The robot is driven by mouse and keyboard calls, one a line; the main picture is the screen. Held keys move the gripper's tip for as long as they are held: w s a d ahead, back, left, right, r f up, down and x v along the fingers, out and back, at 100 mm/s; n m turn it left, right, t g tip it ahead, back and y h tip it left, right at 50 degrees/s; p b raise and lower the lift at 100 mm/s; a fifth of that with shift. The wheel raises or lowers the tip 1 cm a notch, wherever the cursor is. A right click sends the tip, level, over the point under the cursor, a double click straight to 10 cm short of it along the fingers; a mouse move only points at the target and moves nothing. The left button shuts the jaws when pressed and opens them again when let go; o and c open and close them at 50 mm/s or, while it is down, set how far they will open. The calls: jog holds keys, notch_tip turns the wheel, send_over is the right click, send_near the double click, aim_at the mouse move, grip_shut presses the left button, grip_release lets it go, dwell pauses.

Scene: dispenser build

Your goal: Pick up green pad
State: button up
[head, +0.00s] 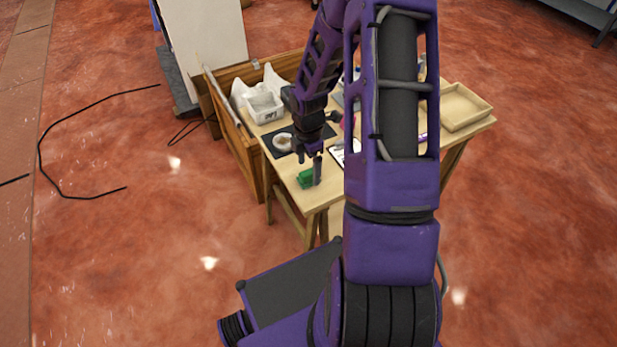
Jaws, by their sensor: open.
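The green pad (305,179) lies near the front left corner of the wooden table (289,173). My gripper (309,172) points down over the pad, with its fingers at the pad in the picture. One finger hides the pad's right part. The jaws are open, and I cannot tell whether they touch the pad or stand around it.
Behind the gripper are a dark mat (275,151) with a round whitish item (283,141) and a white bin (265,107). A shallow wooden tray (486,104) stands at the table's right. My arm hides the table's middle. A wooden crate-like panel (238,150) borders the left.

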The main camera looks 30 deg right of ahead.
aim_at(308, 172)
jog(key=shift+w+f, duration=0.1)
jog(key=shift+f, duration=1.45)
grip_shut()
notch_tip(308, 172, up, 10)
jog(key=shift+r+p, duration=0.1)
jog(key=shift+p, duration=0.35)
